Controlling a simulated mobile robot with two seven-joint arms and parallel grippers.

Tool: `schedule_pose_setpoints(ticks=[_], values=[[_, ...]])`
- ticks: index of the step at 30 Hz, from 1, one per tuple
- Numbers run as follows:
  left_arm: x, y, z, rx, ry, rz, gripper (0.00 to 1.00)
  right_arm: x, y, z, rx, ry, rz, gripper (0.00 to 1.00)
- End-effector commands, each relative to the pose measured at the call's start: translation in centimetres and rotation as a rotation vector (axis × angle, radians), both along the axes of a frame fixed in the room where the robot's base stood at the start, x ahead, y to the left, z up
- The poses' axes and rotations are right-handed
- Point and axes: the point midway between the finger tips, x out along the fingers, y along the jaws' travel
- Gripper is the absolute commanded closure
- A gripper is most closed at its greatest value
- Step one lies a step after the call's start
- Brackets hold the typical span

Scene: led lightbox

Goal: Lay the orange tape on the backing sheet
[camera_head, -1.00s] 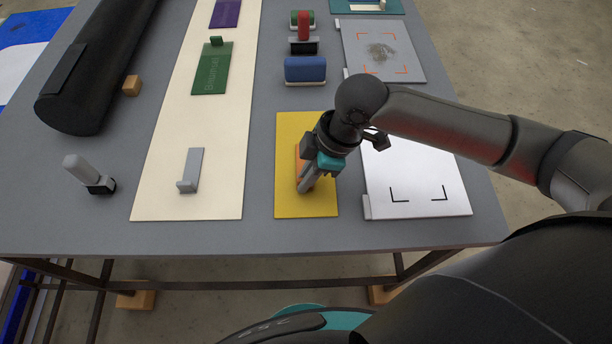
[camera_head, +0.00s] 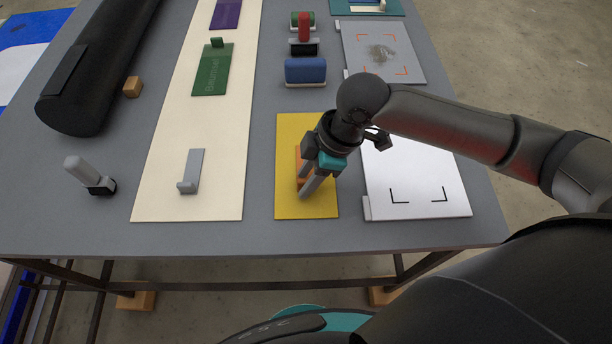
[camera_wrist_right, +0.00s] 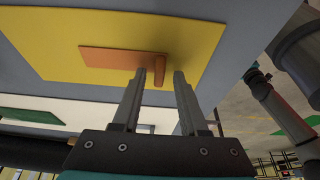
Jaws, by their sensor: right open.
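The orange tape (camera_head: 298,157) is a flat orange strip with a raised tab at one end. It lies on the yellow sheet (camera_head: 290,126); in the right wrist view the strip (camera_wrist_right: 108,57) lies flat within the yellow area (camera_wrist_right: 50,30). My right gripper (camera_head: 308,190) is open over the front of the yellow sheet. In the right wrist view its two fingertips (camera_wrist_right: 159,74) are apart, with the tape's raised tab between them and gaps beside it. The gripper hides part of the tape in the head view. My left gripper is not in view.
A cream strip (camera_head: 165,170) carries grey (camera_head: 193,168), green (camera_head: 213,75) and purple (camera_head: 227,14) pieces. A white plate with black corner marks (camera_head: 430,170) lies right of the yellow sheet. A blue block (camera_head: 305,70) stands behind it. A grey-handled tool (camera_head: 82,170) stands at left.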

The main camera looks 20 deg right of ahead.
Motion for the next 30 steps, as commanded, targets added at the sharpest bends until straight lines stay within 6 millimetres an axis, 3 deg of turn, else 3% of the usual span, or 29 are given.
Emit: schedule_pose_setpoints(ticks=[15,21,30], values=[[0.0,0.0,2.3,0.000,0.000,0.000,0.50,-0.8,-3.3,9.6,-0.001,-0.005,-0.002,0.57],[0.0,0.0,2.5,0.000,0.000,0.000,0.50,-1.0,-3.8,10.9,0.000,-0.001,0.000,0.57],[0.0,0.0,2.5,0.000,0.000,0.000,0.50,-1.0,-3.8,11.0,0.001,-0.001,0.000,0.57]])
